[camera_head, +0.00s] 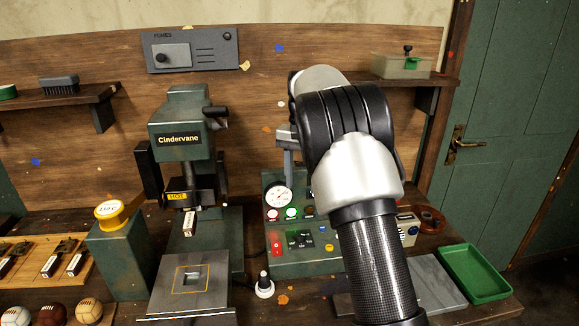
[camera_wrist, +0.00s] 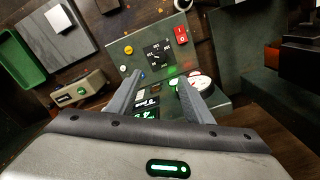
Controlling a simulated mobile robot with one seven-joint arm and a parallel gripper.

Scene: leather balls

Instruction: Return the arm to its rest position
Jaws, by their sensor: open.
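My arm reaches up from the bottom right of the head view, bent at the wrist, over the bench in front of the green control box (camera_head: 318,262). My gripper (camera_wrist: 160,80) shows in the wrist view with its two grey fingers apart and nothing between them. The control box (camera_wrist: 139,47) lies beyond the fingers there, with its dial, red switch and gauge (camera_wrist: 203,88). In the head view the arm hides most of the gripper and part of the control box.
A green press marked Cindervane (camera_head: 182,141) stands left of the arm, with a metal plate (camera_head: 190,282) below. A green tray (camera_head: 478,272) lies right. A wall shelf (camera_head: 428,80) with a lidded box (camera_head: 401,67) is behind the arm.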

